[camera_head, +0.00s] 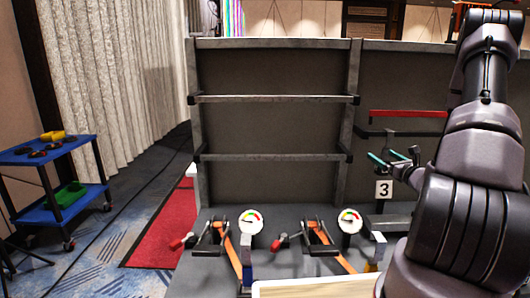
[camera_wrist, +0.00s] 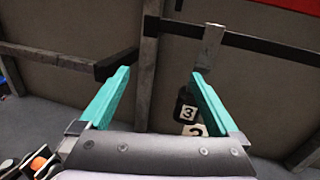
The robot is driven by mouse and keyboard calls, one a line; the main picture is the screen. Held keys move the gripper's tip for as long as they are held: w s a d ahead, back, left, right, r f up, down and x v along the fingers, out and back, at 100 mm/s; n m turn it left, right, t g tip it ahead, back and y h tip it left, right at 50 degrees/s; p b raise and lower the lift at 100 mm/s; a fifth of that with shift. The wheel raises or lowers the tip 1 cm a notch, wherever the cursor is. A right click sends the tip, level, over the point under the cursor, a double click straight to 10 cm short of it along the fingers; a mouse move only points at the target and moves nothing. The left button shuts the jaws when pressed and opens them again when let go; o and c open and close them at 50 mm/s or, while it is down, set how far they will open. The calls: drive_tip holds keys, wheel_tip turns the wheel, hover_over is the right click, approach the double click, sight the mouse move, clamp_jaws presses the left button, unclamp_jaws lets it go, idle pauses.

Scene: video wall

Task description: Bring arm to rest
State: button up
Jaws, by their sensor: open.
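My gripper (camera_head: 394,160) has teal fingers and is in the right part of the head view, in front of the right-hand panel of the frame. In the wrist view my gripper (camera_wrist: 158,95) is open, with its two teal fingers wide apart and nothing between them but the panel and a grey upright behind. My dark arm fills the right side of the head view, bent and reaching forward.
A metal frame (camera_head: 196,120) with cross bars stands ahead. Several gauges, such as the left one (camera_head: 251,221), and red-tipped levers sit on the grey bench (camera_head: 290,262). A number 3 tag (camera_head: 384,189) hangs near my gripper. A blue cart (camera_head: 62,205) stands left.

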drive_tip(key=a+r+n+g+y, duration=0.3)
drive_tip(key=a+r+n+y, duration=0.45)
drive_tip(key=a, duration=0.35)
drive_tip(key=s+a+r+n+g+y, duration=0.2)
drive_tip(key=s+a+r+n+g, duration=0.25)
drive_tip(key=a, duration=0.25)
drive_tip(key=s+a+r+n+g+y, duration=0.1)
drive_tip(key=s+a+r+n+g, duration=0.4)
drive_tip(key=a, duration=0.3)
drive_tip(key=s+r+n+g+h, duration=0.25)
drive_tip(key=s+n+h, duration=0.65)
drive_tip(key=s, duration=0.6)
drive_tip(key=s+d+r+n+t+h, duration=0.2)
drive_tip(key=d+r+n+t, duration=0.1)
drive_tip(key=d+r+t, duration=0.1)
drive_tip(key=shift+s+r, duration=0.3)
drive_tip(key=shift+r, duration=0.3)
